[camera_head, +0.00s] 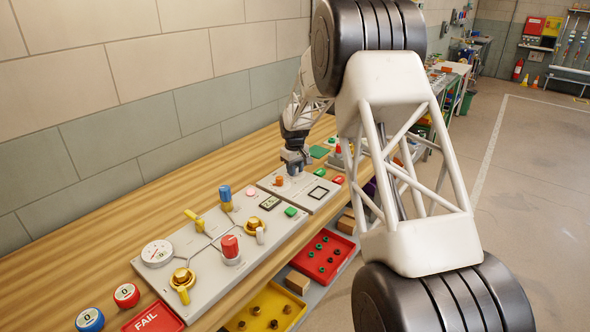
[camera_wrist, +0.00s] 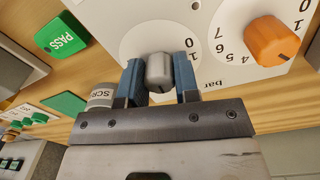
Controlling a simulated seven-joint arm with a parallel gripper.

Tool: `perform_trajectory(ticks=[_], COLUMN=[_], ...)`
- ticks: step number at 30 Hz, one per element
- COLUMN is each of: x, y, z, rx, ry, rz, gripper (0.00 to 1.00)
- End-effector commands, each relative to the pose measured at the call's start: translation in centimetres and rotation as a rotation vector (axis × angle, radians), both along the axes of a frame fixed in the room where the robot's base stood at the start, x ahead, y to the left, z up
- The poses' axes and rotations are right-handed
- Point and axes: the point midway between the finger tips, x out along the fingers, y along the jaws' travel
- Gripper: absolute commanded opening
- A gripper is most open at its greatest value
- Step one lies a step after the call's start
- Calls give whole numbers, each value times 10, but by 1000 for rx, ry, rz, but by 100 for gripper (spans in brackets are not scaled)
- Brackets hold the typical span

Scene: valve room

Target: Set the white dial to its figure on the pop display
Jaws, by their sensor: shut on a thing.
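The white dial (camera_wrist: 159,66) looks light grey in the wrist view and sits on a round white scale. My gripper (camera_wrist: 159,82) is shut on it, with one blue finger on each side. A dark mark shows on the knob's near side. The figures 0 and 1 show at the scale's right; the fingers hide much of the rest. In the head view my gripper (camera_head: 294,166) is at the panel and hides the dial. A small display (camera_head: 269,203) on the panel has dark characters too small to read. I cannot tell whether it is the pop display.
An orange dial (camera_wrist: 272,41) is close to the right of my gripper; it also shows in the head view (camera_head: 279,181). A green PASS plate (camera_wrist: 62,34) is at the left. Valves, a gauge (camera_head: 157,253) and a red knob (camera_head: 230,247) stand on the panel nearer the camera.

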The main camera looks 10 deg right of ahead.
Motion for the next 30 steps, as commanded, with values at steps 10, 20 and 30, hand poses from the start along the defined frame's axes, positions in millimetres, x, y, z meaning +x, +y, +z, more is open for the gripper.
perform_trajectory(ticks=[10, 20, 30], x=[0, 0, 0], y=[0, 1, 1], z=[0, 0, 0], rx=[-1, 0, 0], ry=[1, 0, 0], rz=[-328, -583, -693], gripper=[6, 6, 6])
